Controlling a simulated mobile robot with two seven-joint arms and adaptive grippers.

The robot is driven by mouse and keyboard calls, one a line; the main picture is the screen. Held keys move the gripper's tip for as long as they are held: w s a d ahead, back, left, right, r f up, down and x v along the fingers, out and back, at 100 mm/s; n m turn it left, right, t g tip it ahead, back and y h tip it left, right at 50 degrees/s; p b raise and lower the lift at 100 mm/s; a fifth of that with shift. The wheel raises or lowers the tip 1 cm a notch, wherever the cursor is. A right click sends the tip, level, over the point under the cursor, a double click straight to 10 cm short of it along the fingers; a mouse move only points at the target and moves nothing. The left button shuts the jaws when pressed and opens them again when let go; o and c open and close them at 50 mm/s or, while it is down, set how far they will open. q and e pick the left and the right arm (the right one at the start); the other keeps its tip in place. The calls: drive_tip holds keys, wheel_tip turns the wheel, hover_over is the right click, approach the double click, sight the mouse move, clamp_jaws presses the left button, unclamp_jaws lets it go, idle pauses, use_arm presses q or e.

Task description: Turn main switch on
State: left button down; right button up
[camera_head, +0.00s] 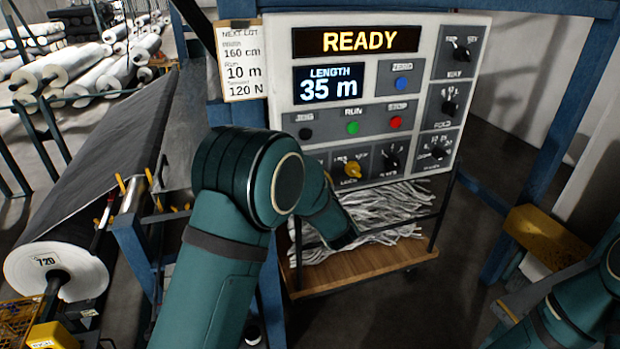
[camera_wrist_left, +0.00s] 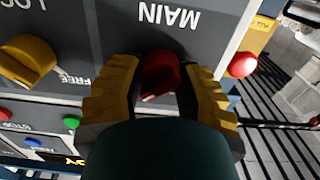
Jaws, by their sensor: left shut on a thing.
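The main switch is a red knob (camera_wrist_left: 160,75) under the label MAIN, seen upside down in the left wrist view. My left gripper (camera_wrist_left: 160,88) has its yellow-padded fingers on either side of the red knob and is shut on it. In the head view my left arm hides the main switch and the left gripper. The control panel (camera_head: 466,20) shows a lit READY display (camera_head: 357,41) and a lit LENGTH 35 m display (camera_head: 329,84). My right arm shows at the lower right of the head view, but its gripper is out of view.
A yellow lock knob (camera_wrist_left: 28,60) sits beside the main switch. A red round part (camera_wrist_left: 243,65) is at the panel's other side. A cart (camera_head: 350,276) with white strips stands below the panel.

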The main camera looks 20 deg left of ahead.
idle(0.3)
use_arm(q)
drive_tip(key=c, duration=0.5)
unclamp_jaws()
drive_tip(key=v, duration=1.2)
